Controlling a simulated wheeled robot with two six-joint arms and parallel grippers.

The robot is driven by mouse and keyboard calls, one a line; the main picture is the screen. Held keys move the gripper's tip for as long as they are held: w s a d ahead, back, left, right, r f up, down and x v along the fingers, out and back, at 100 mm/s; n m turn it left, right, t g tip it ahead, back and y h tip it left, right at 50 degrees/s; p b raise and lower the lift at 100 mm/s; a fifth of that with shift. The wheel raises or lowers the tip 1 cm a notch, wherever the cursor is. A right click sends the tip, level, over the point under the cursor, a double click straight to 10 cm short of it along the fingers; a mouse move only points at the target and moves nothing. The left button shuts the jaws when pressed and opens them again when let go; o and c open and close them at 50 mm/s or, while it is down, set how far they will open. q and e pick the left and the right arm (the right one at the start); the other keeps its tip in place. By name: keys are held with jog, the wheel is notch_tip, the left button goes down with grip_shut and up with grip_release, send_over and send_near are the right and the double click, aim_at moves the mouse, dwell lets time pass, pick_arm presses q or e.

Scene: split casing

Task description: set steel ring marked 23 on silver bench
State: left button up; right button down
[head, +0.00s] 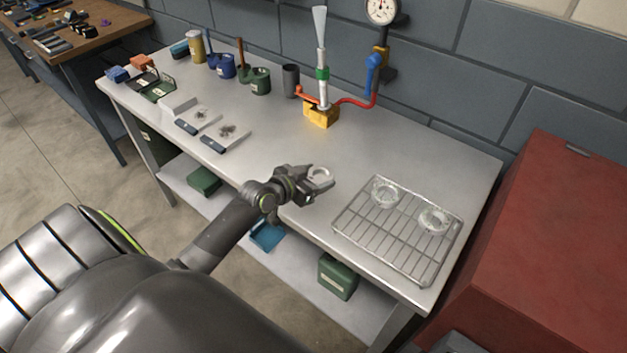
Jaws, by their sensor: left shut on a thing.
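The silver bench (415,150) runs along the wall across the head view. My left gripper (321,180) is over its front part, left of the wire rack. It is shut on a small pale, shiny ring (319,172), which shows between the fingers. The ring's marking is too small to read. I cannot tell whether the ring touches the bench top. The fingers hide part of the ring. My right gripper is not in view.
A wire rack (355,231) holds two clear glass dishes (384,192) (434,219). A yellow block (321,115) with a tube stands behind. Trays with small parts (225,136) lie left. A red cabinet (560,240) stands right. The bench middle is clear.

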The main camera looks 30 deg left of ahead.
pick_arm(q)
notch_tip(320, 180, down, 3)
jog(key=shift+r, duration=0.1)
jog(key=shift+b, duration=0.35)
jog(key=o, duration=1.3)
jog(key=shift+s, duration=0.1)
jog(key=shift+c, duration=0.2)
